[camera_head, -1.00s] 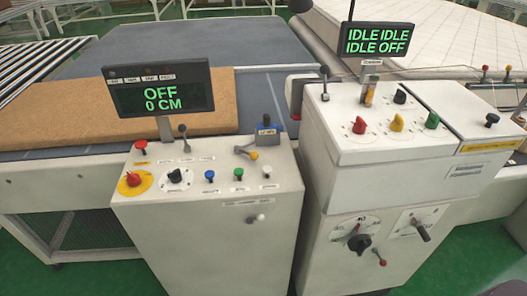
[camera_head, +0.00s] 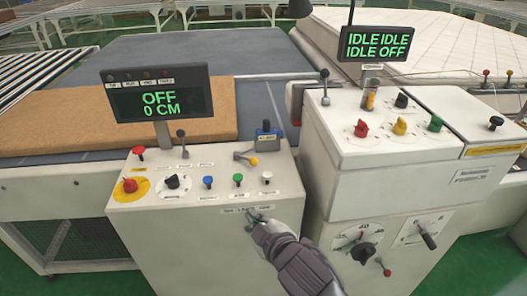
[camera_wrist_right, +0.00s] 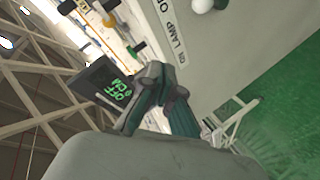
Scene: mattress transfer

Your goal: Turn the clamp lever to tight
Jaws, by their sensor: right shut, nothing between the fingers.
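My right gripper (camera_head: 260,226) is in front of that face, just below the label. In the right wrist view my right gripper (camera_wrist_right: 160,72) is shut and empty, with the knob apart from its fingers. Whether it touches the console I cannot tell. My left gripper is not in view.
Several knobs and buttons, including a yellow-tipped lever (camera_head: 252,160), stand on the console top. Its display (camera_head: 160,92) reads OFF, 0 CM. A second console (camera_head: 370,190) with dials stands close on the right. Behind lies a brown mattress slab (camera_head: 60,115).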

